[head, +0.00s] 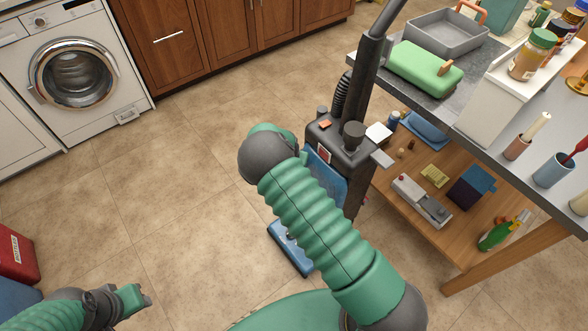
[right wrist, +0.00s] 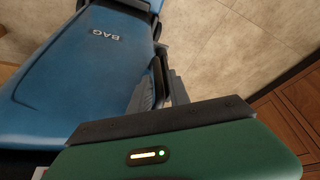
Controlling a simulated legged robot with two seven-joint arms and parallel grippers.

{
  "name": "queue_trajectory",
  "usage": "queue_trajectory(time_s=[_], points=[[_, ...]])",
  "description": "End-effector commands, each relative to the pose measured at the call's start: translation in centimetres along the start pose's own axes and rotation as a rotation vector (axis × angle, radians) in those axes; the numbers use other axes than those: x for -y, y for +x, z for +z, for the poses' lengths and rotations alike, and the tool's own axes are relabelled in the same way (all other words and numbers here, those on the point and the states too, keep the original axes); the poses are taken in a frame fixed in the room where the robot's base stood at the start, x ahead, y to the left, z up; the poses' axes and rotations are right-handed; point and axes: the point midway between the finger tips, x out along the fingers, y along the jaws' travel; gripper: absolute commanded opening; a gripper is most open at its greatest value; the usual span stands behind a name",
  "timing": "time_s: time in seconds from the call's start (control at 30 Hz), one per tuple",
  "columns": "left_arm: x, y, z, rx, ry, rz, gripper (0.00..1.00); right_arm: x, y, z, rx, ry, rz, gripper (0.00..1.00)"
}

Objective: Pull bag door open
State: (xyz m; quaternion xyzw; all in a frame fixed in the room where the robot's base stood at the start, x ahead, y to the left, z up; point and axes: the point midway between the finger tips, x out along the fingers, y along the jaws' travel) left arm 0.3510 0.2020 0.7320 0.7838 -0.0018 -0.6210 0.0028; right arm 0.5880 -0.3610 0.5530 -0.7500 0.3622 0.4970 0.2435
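An upright vacuum cleaner (head: 340,140) stands beside the table, partly hidden by my right arm. Its blue bag door (head: 326,176) shows only in part in the head view. In the right wrist view the blue bag door (right wrist: 75,75) carries the label BAG and looks closed. My right gripper (right wrist: 162,88) is at the door's side edge, with its grey fingers on either side of a narrow dark part there. I cannot tell whether they press on it. In the head view my right gripper is hidden behind my arm. My left gripper (head: 138,297) is low at the left, over bare floor, away from the vacuum.
A table (head: 372,92) with a lower wooden shelf stands close on the right, holding a green box (head: 425,68), jars and small items. A washing machine (head: 75,65) and brown cabinets (head: 175,40) line the back. The tiled floor at left centre is clear.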

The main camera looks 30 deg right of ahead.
Motion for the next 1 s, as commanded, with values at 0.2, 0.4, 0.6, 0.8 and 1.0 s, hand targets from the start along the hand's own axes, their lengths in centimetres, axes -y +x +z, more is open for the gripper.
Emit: queue_trajectory(time_s=[0.2, 0.4, 0.6, 0.8, 1.0], points=[[0.0, 0.7, 0.1, 0.000, 0.001, 0.000, 0.36, 0.0, 2.2, 0.0, 0.000, 0.000, 0.000, 0.22], [0.0, 0.6, 0.1, 0.000, 0.001, 0.000, 0.36, 0.0, 2.1, 0.0, -0.001, -0.001, 0.001, 0.22], [0.0, 0.6, 0.1, 0.000, 0.001, 0.000, 0.36, 0.1, 2.1, 0.0, -0.001, -0.001, 0.000, 0.00], [0.0, 0.6, 0.1, 0.000, 0.001, 0.000, 0.36, 0.1, 2.1, -0.1, -0.002, -0.001, -0.001, 0.00], [0.0, 0.6, 0.1, 0.000, 0.001, 0.000, 0.36, 0.2, 2.1, -0.1, -0.002, -0.001, -0.002, 0.00]])
